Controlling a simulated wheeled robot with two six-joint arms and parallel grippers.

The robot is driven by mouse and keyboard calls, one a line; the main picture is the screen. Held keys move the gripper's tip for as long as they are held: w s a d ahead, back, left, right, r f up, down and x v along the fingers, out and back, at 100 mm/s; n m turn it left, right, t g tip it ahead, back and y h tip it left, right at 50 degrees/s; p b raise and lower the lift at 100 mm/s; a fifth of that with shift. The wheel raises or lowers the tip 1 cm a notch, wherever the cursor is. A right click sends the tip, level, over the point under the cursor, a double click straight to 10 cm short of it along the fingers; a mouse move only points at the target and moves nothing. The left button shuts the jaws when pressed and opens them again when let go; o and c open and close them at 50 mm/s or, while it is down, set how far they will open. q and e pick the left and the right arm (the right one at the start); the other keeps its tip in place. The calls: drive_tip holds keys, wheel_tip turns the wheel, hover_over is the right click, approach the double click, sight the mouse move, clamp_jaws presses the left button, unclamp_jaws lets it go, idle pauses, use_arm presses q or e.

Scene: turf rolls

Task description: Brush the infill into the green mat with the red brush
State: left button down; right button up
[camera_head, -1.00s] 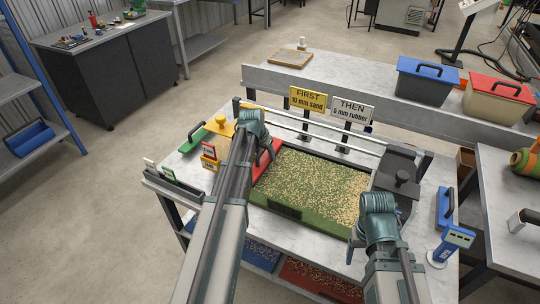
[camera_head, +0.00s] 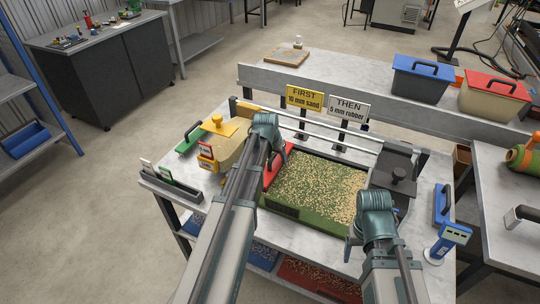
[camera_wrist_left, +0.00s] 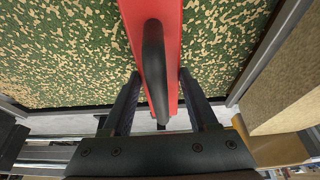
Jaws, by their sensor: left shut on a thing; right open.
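The green mat (camera_head: 318,192) lies in a frame on the bench, speckled with tan infill. The infill looks denser toward its right side. The red brush (camera_head: 274,168) is at the mat's left part, partly hidden by my left arm. My left gripper (camera_head: 277,153) is shut on its black handle. In the left wrist view, the red brush (camera_wrist_left: 172,60) lies across the speckled mat (camera_wrist_left: 65,55), its dark handle between the fingers (camera_wrist_left: 160,95). The bristles are hidden. My right gripper (camera_head: 350,238) is open and empty by the mat's front right corner; its fingers barely show.
A dark hopper (camera_head: 395,172) stands right of the mat, near rails along the back. A yellow sign (camera_head: 304,97) and a white sign (camera_head: 348,109) stand behind. A blue-handled tool (camera_head: 443,205) and blue device (camera_head: 447,240) are at right. A tan block (camera_head: 229,150) is at left.

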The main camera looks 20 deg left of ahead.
use_arm(q)
drive_tip(key=shift+s+d, duration=0.15)
drive_tip(key=shift+d, duration=4.15)
drive_tip(key=shift+s+d, duration=0.15)
drive_tip(key=shift+d, duration=4.2)
drive_tip(key=shift+s+d, duration=0.15)
drive_tip(key=shift+d, duration=4.15)
drive_tip(key=shift+w+a, duration=0.1)
drive_tip(key=shift+a, duration=3.15)
drive_tip(key=shift+d, duration=0.1)
drive_tip(key=shift+d, duration=3.15)
drive_tip(key=shift+r, duration=0.1)
wheel_tip(320, 180, up, 7)
drive_tip(key=p, duration=0.7)
use_arm(e)
wheel_tip(320, 180, up, 7)
